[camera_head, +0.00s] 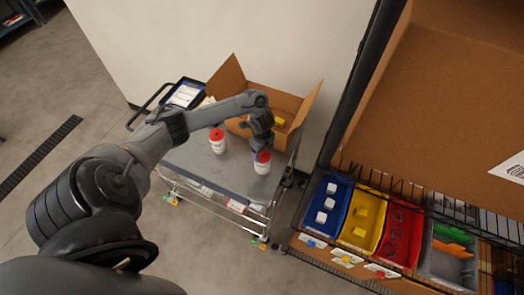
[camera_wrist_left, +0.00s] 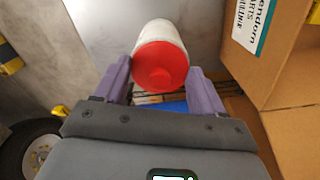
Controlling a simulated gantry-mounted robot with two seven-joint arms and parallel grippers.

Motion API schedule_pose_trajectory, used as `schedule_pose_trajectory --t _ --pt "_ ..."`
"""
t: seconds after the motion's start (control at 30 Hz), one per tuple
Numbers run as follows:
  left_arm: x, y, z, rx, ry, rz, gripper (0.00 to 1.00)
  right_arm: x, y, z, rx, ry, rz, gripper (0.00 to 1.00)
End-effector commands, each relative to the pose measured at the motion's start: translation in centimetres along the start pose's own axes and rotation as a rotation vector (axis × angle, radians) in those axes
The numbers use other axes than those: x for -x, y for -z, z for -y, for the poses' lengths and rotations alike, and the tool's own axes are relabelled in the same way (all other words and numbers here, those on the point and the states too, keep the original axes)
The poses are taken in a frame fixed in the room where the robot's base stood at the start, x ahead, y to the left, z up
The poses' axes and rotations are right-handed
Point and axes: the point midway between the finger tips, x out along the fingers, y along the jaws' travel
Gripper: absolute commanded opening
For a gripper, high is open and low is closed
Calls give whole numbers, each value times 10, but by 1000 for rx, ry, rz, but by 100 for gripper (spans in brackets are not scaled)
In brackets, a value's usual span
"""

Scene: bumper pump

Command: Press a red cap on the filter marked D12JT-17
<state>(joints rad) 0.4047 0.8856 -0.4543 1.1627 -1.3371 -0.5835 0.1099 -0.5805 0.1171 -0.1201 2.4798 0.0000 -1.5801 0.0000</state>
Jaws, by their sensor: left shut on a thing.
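My left gripper (camera_head: 262,151) reaches down over the cart's right side. It is shut on the red cap (camera_head: 263,156) at the top of a white filter (camera_head: 262,168). In the left wrist view the two purple fingers (camera_wrist_left: 162,82) sit on either side of the red cap (camera_wrist_left: 160,66), with the white filter body (camera_wrist_left: 163,32) beyond it. A second white filter (camera_head: 218,147) with a red cap (camera_head: 216,134) stands upright to the left on the cart. The markings on both filters are too small to read. My right gripper is not in view.
The metal cart (camera_head: 190,160) carries an open cardboard box (camera_head: 235,80) with a yellow item inside, and a tablet (camera_head: 185,94). At right, a rack holds blue (camera_head: 343,190), yellow (camera_head: 375,203), red (camera_head: 418,222) and grey (camera_head: 440,262) bins of small parts. The cart's front left is clear.

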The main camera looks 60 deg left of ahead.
Motion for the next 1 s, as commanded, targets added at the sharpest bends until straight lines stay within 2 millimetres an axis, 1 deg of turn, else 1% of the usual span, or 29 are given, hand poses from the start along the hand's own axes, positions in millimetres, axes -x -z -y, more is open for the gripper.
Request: schedule_pose_trajectory --t 0.97,1.0 --pt "0 0 0 0 0 0 42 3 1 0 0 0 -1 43" --pt "0 0 0 0 0 0 71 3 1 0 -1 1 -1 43"
